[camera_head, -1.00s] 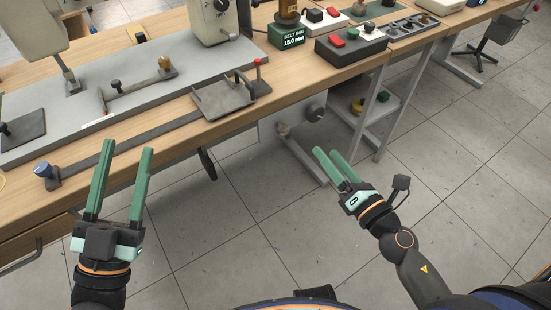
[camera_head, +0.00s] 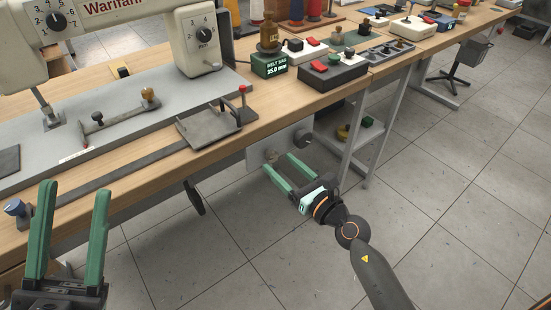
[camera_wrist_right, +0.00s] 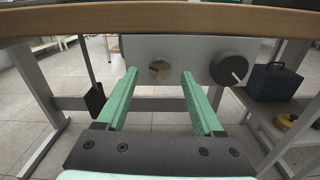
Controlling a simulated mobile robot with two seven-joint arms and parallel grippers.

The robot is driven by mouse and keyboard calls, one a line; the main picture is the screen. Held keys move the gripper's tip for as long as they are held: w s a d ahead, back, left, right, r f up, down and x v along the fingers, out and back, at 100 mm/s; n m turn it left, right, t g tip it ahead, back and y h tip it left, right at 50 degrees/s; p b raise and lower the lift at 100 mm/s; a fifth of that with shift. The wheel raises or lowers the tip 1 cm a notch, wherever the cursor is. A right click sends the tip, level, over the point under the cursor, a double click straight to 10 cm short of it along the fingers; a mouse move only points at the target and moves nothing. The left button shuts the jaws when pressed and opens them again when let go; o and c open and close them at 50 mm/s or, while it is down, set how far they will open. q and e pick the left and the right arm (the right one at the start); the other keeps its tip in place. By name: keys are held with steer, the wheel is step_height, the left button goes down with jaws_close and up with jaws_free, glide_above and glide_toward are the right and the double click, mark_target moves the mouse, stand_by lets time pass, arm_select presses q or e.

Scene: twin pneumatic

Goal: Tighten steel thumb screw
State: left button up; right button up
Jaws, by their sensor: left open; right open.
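A small faceted grey-brown knob (camera_wrist_right: 159,69), which looks like the steel thumb screw, sits on a pale plate (camera_wrist_right: 195,48) under the bench edge. In the head view the knob (camera_head: 270,154) shows just beyond the right fingertips. My right gripper (camera_wrist_right: 159,73) is open, with a finger to each side of the knob in the right wrist view; the gap in depth is unclear. It also shows in the head view (camera_head: 280,163). A black round knob with a white mark (camera_wrist_right: 229,68) is right of the screw. My left gripper (camera_head: 75,189) is open and empty in front of the bench.
The wooden bench top (camera_wrist_right: 60,21) overhangs the plate. Bench legs (camera_wrist_right: 40,90) stand at both sides. A dark blue box (camera_wrist_right: 273,82) and a yellow object (camera_wrist_right: 287,121) are on a lower shelf at right. A black pedal-like lever (camera_wrist_right: 95,100) hangs at left.

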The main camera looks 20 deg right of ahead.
mark_target(274, 159)
steer(key=shift+x, duration=1.5)
jaws_close()
